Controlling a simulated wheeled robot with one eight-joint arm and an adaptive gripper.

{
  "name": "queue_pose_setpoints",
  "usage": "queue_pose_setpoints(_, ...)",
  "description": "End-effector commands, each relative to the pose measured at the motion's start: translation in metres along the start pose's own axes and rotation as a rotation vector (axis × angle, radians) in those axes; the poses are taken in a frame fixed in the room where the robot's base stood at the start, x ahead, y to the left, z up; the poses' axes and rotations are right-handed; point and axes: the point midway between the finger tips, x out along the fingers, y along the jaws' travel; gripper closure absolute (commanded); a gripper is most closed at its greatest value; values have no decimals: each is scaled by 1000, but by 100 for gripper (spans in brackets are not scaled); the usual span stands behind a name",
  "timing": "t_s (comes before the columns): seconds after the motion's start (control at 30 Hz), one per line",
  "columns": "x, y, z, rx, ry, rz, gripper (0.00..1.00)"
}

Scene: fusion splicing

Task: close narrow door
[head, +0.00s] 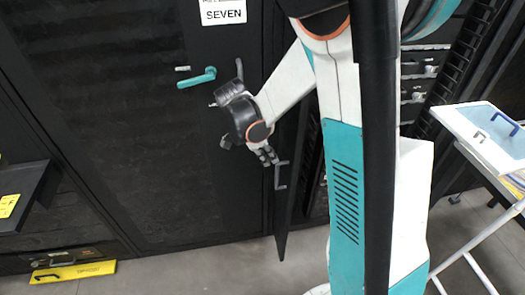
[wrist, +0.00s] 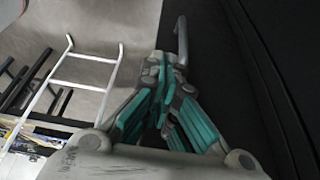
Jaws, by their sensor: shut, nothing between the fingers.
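The narrow door (head: 285,215) is a tall black panel in the head view, standing ajar at an angle to the cabinet front. Its grey handle (head: 281,175) is on its face. My gripper (head: 268,157) is shut and empty, just left of the handle's upper part. In the wrist view, my gripper (wrist: 158,65) has its teal-and-grey fingers together, beside the grey handle (wrist: 182,40). The black door surface (wrist: 215,70) lies to the right of the fingers. I cannot tell whether the fingers touch the handle or door. My arm hides part of the door's surroundings.
A wide black door (head: 110,110) with a teal handle (head: 197,78) and a SEVEN label (head: 223,11) stands left. A white folding stand (head: 470,265) carries a tray (head: 485,135) at right. Grey floor (head: 215,270) is clear in front.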

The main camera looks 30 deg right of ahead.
Motion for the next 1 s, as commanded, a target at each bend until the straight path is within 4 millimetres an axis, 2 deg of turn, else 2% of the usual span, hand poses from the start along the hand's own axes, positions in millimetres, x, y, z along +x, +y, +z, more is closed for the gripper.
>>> queue_pose_setpoints(0.03, 13, 0, 1, 2, 0, 1, 100)
queue_pose_setpoints(0.07, 16, 0, -3, 4, 0, 1, 100)
queue_pose_setpoints(0.2, 20, 0, -23, 4, 0, 0, 100)
queue_pose_setpoints(0.33, 23, 0, -33, 2, 0, 0, 100)
queue_pose_setpoints(1.0, 26, 1, -44, -28, 0, -13, 100)
